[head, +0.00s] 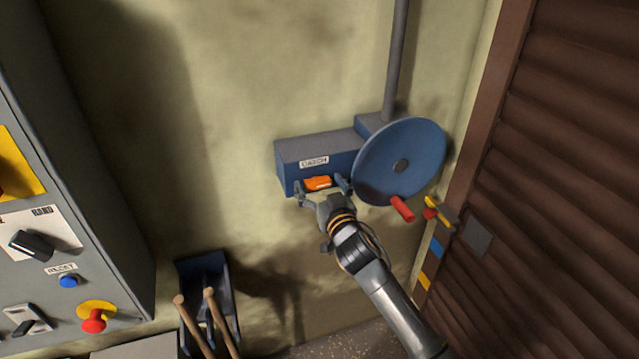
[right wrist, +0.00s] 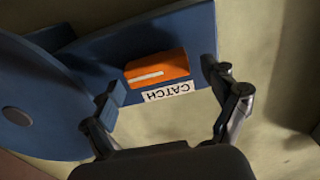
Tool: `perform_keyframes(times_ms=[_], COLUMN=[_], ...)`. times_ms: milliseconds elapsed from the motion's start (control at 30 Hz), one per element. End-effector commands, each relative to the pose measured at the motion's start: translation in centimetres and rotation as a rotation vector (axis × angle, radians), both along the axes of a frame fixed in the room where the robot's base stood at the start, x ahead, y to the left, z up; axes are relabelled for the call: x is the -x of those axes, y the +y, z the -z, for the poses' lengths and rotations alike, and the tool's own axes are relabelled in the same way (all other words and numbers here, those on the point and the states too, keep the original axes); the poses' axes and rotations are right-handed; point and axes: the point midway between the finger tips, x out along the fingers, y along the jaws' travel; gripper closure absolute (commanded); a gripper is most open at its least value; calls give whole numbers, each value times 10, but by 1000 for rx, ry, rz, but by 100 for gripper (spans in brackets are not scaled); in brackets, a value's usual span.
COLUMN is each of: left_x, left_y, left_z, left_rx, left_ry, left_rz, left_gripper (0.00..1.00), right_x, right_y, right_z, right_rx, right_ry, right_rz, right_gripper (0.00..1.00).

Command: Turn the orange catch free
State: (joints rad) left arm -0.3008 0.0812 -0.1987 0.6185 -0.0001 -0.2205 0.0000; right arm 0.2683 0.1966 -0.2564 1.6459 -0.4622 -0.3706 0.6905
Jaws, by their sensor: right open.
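The orange catch (head: 318,183) is a small block on the front of a blue box (head: 290,155) on the wall, below a white CATCH label (head: 314,162). My right gripper (head: 323,187) is open in front of it, with one finger to each side of the catch. In the right wrist view the orange catch (right wrist: 157,69) has a pale line along it and lies ahead of the open fingers of my right gripper (right wrist: 168,98). I see no contact between the fingers and the catch. My left gripper is not in view.
A blue disc wheel (head: 385,150) with a red handle (head: 402,208) stands just right of the catch. A grey control cabinet (head: 75,190) fills the left side. A brown ribbed shutter (head: 560,180) is at the right.

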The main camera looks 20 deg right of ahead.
Motion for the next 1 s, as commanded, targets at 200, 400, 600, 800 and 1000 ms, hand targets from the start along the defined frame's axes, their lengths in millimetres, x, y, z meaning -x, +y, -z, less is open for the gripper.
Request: perform_keyframes(times_ms=[200, 400, 600, 800, 1000], left_x=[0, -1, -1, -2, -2], left_y=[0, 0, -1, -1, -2], left_z=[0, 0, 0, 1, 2], left_rx=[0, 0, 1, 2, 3], left_ry=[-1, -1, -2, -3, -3], left_rz=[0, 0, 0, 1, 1], left_gripper=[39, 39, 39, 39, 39], right_x=[0, 0, 0, 0, 0], right_y=[0, 0, 0, -1, -2], right_z=[0, 0, 0, 0, 0], right_rx=[0, 0, -12, -81, -222], right_ry=[0, 0, 0, 2, 7], right_rz=[0, 0, 0, 1, 1], right_gripper=[34, 68, 68, 68, 68])
